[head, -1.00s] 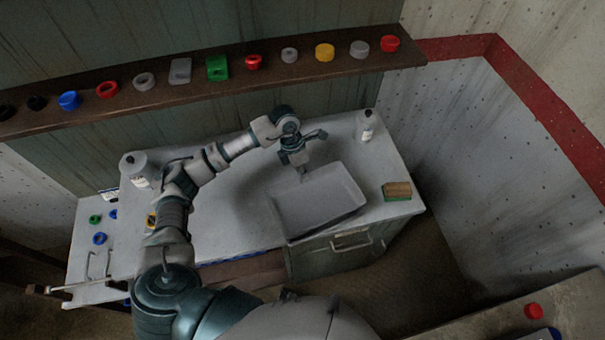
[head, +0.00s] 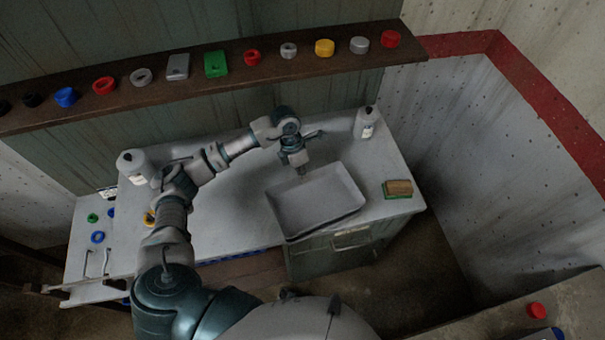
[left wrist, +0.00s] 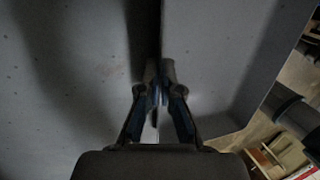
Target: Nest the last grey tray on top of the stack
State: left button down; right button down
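A grey tray (head: 312,197) sits at the front edge of the grey worktop, right of its middle. A dark line shows under its front rim; whether other trays lie directly below it is hidden. My left gripper (head: 301,172) is at the tray's back-left rim, pointing down. In the left wrist view its two fingers (left wrist: 160,80) are close together at the tray's rim, with the tray (left wrist: 215,60) on the right of the picture, and they look shut on its thin wall. My right gripper is not in view.
White bottles stand at the worktop's back right (head: 366,123) and left (head: 134,166). A brown-and-green block (head: 397,189) lies right of the tray. A shelf (head: 215,78) with several coloured parts runs behind. The worktop (head: 235,205) left of the tray is clear.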

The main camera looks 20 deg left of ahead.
pick_arm(q)
jog(key=shift+f+b, duration=0.5)
jog(key=shift+f, duration=0.2)
jog(key=c, duration=1.2)
grip_release()
jog(key=shift+c, duration=0.2)
jog(key=shift+c, duration=0.8)
jog(key=shift+r, duration=0.15)
jog(key=s+d+p+v, duration=0.1)
jog(key=p+v, duration=0.5)
jog(key=v, duration=0.5)
jog(key=shift+d+r+p, duration=0.3)
jog(key=shift+d+r, duration=0.05)
jog(key=shift+r, duration=0.2)
